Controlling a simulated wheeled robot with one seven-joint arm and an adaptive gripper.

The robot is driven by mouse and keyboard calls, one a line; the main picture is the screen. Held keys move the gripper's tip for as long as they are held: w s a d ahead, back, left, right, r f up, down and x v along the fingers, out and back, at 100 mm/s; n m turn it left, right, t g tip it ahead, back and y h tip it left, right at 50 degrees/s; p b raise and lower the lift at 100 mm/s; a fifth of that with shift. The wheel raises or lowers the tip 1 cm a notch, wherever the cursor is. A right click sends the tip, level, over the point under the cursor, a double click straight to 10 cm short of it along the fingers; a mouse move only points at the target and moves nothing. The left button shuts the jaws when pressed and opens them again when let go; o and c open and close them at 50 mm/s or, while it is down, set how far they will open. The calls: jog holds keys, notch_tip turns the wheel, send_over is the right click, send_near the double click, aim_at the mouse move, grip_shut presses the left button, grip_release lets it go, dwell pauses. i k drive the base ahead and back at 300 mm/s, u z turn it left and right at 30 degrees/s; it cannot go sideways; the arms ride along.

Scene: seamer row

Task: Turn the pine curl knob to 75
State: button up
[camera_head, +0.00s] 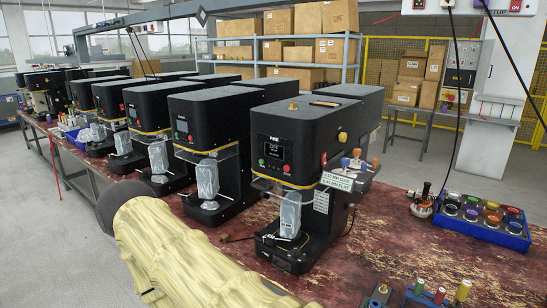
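The nearest black seamer, marked PINE (305,150), stands on the worn red bench with a small lit display on its front. A cluster of small coloured knobs (357,163) in orange, purple and blue sticks out at its right side. A card beside them reads CURL and FLAT. A yellow knob (342,137) sits higher on the same side. I cannot tell which knob is the curl knob or read any setting. My arm, in a cream sleeve, crosses the lower left in front of the bench. My gripper is not visible.
More black seamers (205,130) stand in a row to the left. A blue tray (484,222) of coloured cups and a small red-based device (422,205) lie to the right. Coloured pegs (440,295) stand at the front edge. Dark cables hang at the right.

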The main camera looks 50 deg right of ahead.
aim_at(344, 162)
jog(key=u, duration=0.25)
jog(key=k, duration=1)
jog(key=z, duration=1.6)
jog(key=i, duration=0.3)
jog(key=u, duration=0.05)
